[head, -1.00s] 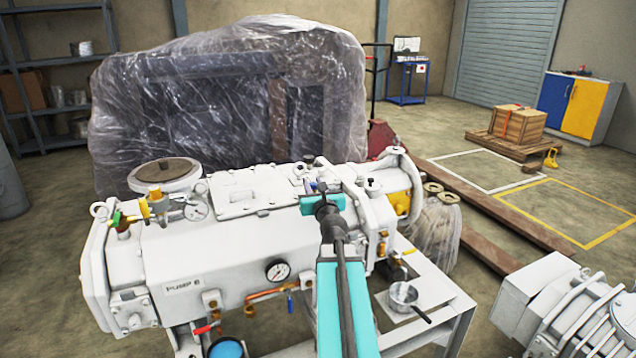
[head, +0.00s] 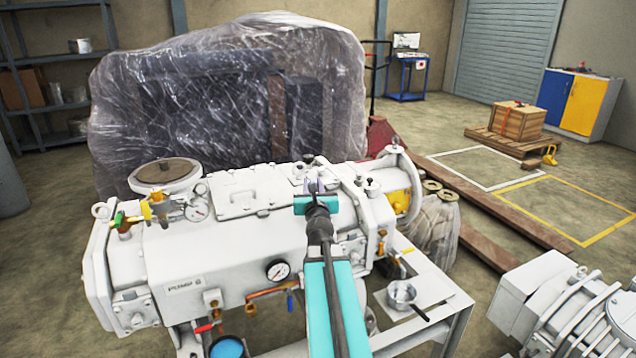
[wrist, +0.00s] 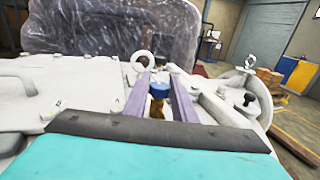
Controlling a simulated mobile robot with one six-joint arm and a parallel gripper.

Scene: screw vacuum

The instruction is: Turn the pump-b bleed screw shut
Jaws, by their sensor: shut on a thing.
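Pump B (head: 225,252) is the long white machine on a light frame, with its label on the front side. My gripper (head: 314,187) reaches over the top of its right part. In the wrist view my two purple fingers (wrist: 160,82) stand on either side of a small screw with a blue head and a brass-coloured body (wrist: 159,91), and are shut on it. This screw sits on the pump's top. In the head view my gripper hides it. The screw's thread and seat cannot be made out.
A lifting eye (wrist: 141,58) stands close behind the fingers. A gauge (head: 278,271) and copper pipe are on the pump's front. A metal pan (head: 401,295) rests on the frame at right. Another white machine (head: 555,310) is at lower right. A plastic-wrapped load (head: 230,100) stands behind.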

